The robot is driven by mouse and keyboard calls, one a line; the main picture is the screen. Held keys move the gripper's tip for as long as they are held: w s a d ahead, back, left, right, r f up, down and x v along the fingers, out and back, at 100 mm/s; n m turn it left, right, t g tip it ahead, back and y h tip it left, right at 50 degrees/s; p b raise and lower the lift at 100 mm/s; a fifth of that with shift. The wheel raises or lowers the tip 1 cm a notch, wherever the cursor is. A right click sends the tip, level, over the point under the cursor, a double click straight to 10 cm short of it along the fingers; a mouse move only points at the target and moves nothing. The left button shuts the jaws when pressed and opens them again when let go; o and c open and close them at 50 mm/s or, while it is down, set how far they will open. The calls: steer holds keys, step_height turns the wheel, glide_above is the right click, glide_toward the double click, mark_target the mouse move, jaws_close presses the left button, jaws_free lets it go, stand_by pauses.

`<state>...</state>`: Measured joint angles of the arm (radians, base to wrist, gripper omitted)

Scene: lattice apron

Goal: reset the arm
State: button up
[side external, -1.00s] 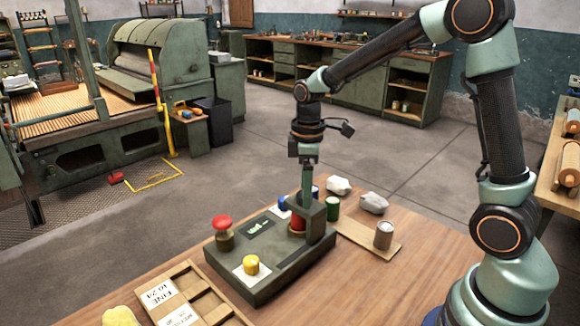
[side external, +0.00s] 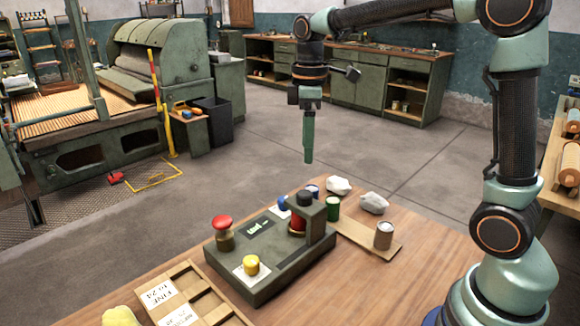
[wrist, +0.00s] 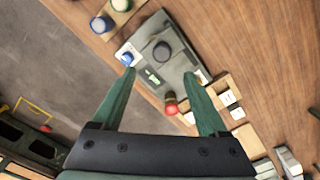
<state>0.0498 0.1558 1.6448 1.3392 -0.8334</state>
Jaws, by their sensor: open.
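My gripper (side external: 308,158) is raised above the work table, clear of everything below it. In the wrist view my gripper (wrist: 164,80) shows two green fingers spread wide with nothing between them. Below it on the table sits a dark green box (side external: 262,285) with a red mushroom button (side external: 222,223), a yellow knob (side external: 251,264), a blue piece (side external: 284,203) and a black-topped post fixture (side external: 316,222). A red piece shows partly hidden inside the fixture. In the wrist view the box (wrist: 178,72) lies beyond the fingertips.
A wooden compartment tray (side external: 205,301) with labels is at the front left. A green can (side external: 333,208), a grey-brown can (side external: 384,235) and two pale lumps, one white (side external: 339,185) and one grey (side external: 374,203), stand right of the box. The air around my gripper is free.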

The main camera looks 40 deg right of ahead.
steer(key=shift+r, duration=0.5)
steer(key=s+a+f+m+t, duration=0.1)
steer(key=s+a+m+t, duration=0.1)
steer(key=s+m+t, duration=0.3)
steer(key=s+m, duration=0.4)
steer(key=s, duration=0.2)
steer(key=shift+s+f+t, duration=0.3)
steer(key=shift+s, duration=0.1)
